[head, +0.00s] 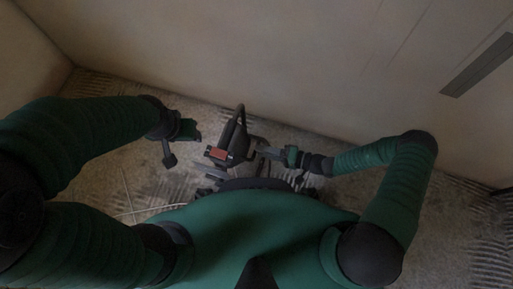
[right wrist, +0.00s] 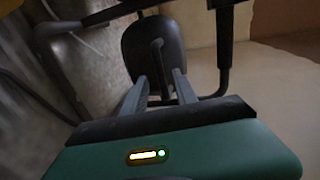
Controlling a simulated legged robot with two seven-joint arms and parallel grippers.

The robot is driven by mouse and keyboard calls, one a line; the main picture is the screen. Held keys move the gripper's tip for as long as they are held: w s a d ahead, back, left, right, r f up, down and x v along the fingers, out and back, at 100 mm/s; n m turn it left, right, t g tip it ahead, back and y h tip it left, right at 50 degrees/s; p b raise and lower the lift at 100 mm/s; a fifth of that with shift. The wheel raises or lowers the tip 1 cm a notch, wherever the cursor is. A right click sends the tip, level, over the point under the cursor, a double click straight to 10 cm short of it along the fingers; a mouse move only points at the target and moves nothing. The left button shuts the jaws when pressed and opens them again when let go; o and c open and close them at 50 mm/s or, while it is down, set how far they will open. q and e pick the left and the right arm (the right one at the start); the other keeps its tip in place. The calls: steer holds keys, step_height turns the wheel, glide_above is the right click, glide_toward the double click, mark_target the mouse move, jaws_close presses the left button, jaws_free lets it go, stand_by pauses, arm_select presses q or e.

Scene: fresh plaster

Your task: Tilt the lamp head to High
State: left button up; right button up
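The lamp (head: 228,150) is a dark unit with an upright looped handle and a small red-orange panel, low in the middle of the head view. In the right wrist view the dark rounded lamp head (right wrist: 152,42) sits inside a black tubular frame (right wrist: 224,45). My right gripper (head: 260,153) reaches the lamp's right side. In the right wrist view its two fingers (right wrist: 160,80) are apart, with a thin dark bar between them; contact is unclear. My left gripper (head: 184,146) is left of the lamp, clear of it; its fingers are too dark to read. No High marking is legible.
A plain plaster wall (head: 300,60) rises close behind the lamp. A grey slotted strip (head: 478,66) is on it at right. The rough, streaked floor (head: 120,180) has a thin pale cable (head: 150,208) at left. Floor at far right is clear.

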steer(key=shift+b+x, duration=0.35)
steer(key=shift+x, duration=1.25)
steer(key=shift+s, duration=0.1)
steer(key=shift+c, duration=0.4)
jaws_close()
